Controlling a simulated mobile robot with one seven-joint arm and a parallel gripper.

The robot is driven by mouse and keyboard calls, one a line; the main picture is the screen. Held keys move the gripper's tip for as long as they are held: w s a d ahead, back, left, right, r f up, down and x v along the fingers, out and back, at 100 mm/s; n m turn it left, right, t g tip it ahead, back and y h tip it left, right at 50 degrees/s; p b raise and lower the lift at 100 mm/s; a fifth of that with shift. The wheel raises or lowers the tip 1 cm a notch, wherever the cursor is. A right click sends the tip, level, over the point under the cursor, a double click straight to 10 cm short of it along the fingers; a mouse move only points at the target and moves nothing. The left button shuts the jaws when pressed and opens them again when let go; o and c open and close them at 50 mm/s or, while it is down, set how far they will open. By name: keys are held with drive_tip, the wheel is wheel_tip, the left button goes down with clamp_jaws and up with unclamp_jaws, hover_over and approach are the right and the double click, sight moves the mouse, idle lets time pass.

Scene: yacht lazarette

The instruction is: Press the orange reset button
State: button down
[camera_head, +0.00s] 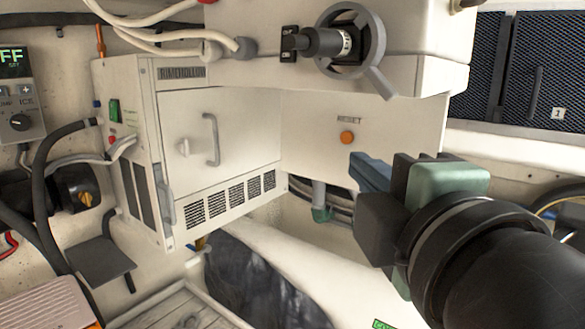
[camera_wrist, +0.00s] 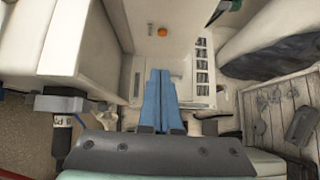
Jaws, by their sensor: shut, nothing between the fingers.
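The orange reset button (camera_head: 347,137) is a small round knob on a white panel, below a small dark label, in the head view. It also shows in the wrist view (camera_wrist: 162,32), near the top, beyond the fingertips. My gripper (camera_head: 358,172) is at the right of the head view, with its blue fingers pointing left. In the picture the fingertips are just below and right of the button, and I see no contact. In the wrist view the two blue fingers (camera_wrist: 160,74) lie side by side, shut and empty.
A white cabinet (camera_head: 215,140) with a handle and vents stands left of the panel. A black rotary switch (camera_head: 347,42) in a grey ring juts out above the button. Hoses (camera_head: 325,205) run below the panel. The space in front of the button looks clear.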

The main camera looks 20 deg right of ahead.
drive_tip(key=w+a+f+m+y, duration=0.1)
drive_tip(key=w+a+f+m, duration=0.3)
drive_tip(key=a+f+m, duration=0.35)
drive_tip(key=w+a+f+m+y, duration=0.1)
drive_tip(key=w+a+f+m, duration=0.45)
drive_tip(key=a+m, duration=0.2)
drive_tip(key=s+r+t, duration=0.5)
drive_tip(key=s+r, duration=0.1)
drive_tip(key=r, duration=0.6)
drive_tip(key=s+r+m+t, duration=0.1)
drive_tip(key=s+r+t, duration=0.3)
drive_tip(key=s+r, duration=0.3)
wheel_tip(320, 180, up, 6)
drive_tip(key=shift+s+f+t, duration=0.15)
drive_tip(key=shift+s+t, duration=0.15)
drive_tip(key=shift+t, duration=0.1)
drive_tip(key=shift+a, duration=0.1)
